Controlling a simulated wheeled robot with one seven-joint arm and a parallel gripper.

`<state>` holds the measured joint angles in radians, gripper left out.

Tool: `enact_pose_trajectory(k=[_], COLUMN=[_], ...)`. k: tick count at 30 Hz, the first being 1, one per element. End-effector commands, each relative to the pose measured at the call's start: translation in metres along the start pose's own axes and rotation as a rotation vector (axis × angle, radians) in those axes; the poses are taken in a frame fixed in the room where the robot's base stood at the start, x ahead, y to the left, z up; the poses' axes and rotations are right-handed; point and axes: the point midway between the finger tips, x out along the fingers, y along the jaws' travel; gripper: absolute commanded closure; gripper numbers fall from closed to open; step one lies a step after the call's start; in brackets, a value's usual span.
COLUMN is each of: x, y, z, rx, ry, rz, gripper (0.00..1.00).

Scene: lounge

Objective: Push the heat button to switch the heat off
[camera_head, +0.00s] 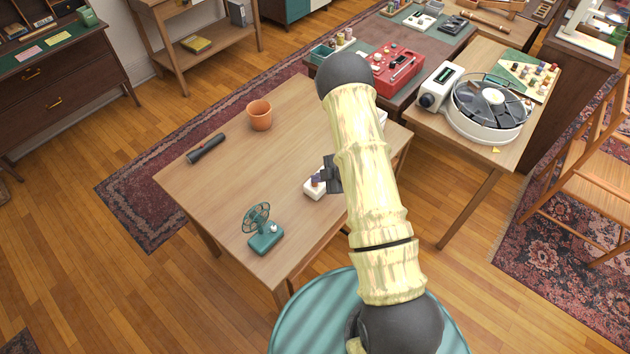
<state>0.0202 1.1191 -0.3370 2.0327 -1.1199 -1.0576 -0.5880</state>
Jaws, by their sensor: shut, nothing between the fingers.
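A small white device (313,191) with dark parts on top sits on the wooden table, partly hidden by my arm. I cannot make out which part of it is a heat button, or whether a light on it shows. My gripper (327,176) is dark, shut and empty. It hangs over or beside the right side of the white device, partly behind my pale arm. I cannot tell whether the fingertips touch it.
The table's left half is mostly clear.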

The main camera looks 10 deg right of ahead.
Motion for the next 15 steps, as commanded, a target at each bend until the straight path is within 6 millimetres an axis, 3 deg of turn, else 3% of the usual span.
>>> enact_pose_trajectory(k=[15], x=[-0.0082], y=[0.0061], z=[-0.0060], rx=[0.000], ry=[0.001], rz=[0.001], gripper=[1.00])
